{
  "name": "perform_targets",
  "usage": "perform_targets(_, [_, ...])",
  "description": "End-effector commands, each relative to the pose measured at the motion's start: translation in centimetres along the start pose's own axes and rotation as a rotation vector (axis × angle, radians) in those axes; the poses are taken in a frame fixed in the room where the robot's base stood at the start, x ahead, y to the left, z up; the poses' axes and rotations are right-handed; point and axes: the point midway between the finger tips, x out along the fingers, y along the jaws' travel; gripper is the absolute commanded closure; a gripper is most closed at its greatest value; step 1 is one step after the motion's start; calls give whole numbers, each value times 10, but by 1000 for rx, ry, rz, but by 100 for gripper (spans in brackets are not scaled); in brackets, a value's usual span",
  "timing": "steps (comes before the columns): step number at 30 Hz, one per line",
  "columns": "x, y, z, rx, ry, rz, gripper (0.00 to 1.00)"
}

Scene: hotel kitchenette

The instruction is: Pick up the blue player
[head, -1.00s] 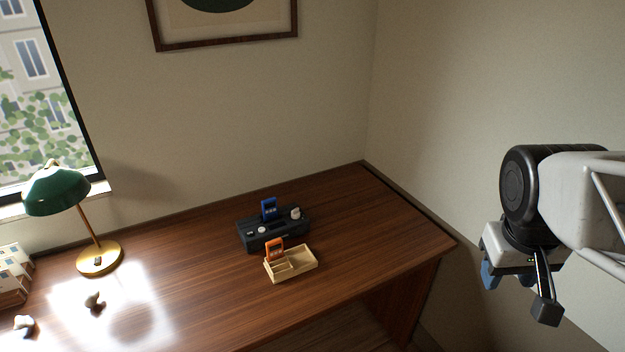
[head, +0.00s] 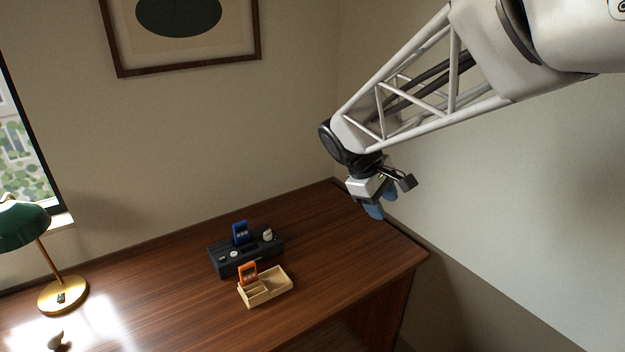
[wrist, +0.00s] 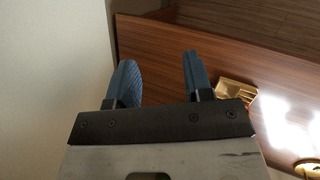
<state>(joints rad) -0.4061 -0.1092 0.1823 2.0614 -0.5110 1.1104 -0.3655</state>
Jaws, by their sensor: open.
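The blue player (head: 240,231) stands upright at the back of a black dock (head: 224,262) on the wooden desk. An orange player (head: 248,272) stands in a light wooden organizer tray (head: 279,289) in front of the dock. My gripper (head: 381,203) is above the desk's right end, well to the right of the dock and apart from everything. In the wrist view, its two blue fingers (wrist: 160,80) are spread with nothing between them. The wooden tray (wrist: 236,90) shows there beyond the right finger. I cannot see the blue player in the wrist view.
A green lamp with a brass base (head: 62,296) stands at the left. A small dark object (head: 58,341) lies in the bright sunlit patch near it. The desk (head: 330,250) is bare right of the tray. Walls close in behind and on the right.

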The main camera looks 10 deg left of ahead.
Motion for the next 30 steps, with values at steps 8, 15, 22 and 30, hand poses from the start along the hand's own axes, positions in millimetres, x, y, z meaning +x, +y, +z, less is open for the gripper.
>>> perform_targets(8, [-1, 2, -88, -224, -66, 85, 53])
perform_targets(15, [-2, -6, -164, -409, -125, 164, 53])
perform_targets(22, [0, -25, -240, -584, -185, 245, 53])
perform_targets(30, [3, -61, -328, -779, -258, 345, 53])
